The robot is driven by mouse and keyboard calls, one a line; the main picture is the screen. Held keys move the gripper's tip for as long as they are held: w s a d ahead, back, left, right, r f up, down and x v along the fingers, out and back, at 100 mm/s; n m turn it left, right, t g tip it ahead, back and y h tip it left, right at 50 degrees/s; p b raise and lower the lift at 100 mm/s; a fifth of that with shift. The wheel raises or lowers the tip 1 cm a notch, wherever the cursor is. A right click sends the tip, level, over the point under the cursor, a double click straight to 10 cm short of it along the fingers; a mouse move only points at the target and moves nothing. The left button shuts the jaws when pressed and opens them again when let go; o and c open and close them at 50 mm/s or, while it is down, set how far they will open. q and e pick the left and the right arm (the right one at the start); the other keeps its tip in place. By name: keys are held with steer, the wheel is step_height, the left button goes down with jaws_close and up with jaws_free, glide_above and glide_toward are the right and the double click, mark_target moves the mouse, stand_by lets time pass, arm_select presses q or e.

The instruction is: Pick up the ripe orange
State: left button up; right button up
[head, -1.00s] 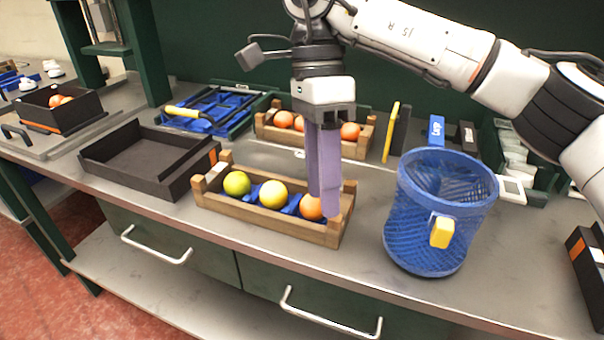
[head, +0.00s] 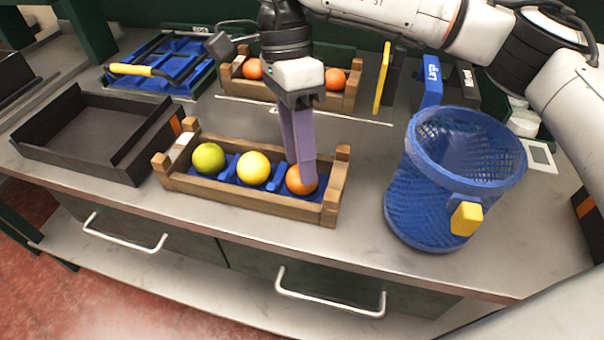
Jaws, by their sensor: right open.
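The ripe orange (head: 299,181) sits in the right end of the front wooden crate (head: 250,208), which has a blue insert. A yellow fruit (head: 254,168) is in the middle and a yellow-green fruit (head: 209,158) at the left. My right gripper (head: 304,178) points down over the orange with its purple fingers open. The fingers cover part of the orange's upper side; I cannot tell whether they touch it. My left gripper is not in view.
A blue mesh basket (head: 440,205) with a yellow tag stands right of the crate. An empty black tray (head: 85,140) is at the left. A rear crate (head: 345,97) holds oranges. A blue rack (head: 150,85) lies at the back left.

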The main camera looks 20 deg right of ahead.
steer(key=shift+x, duration=1.1)
steer(key=c, duration=0.7)
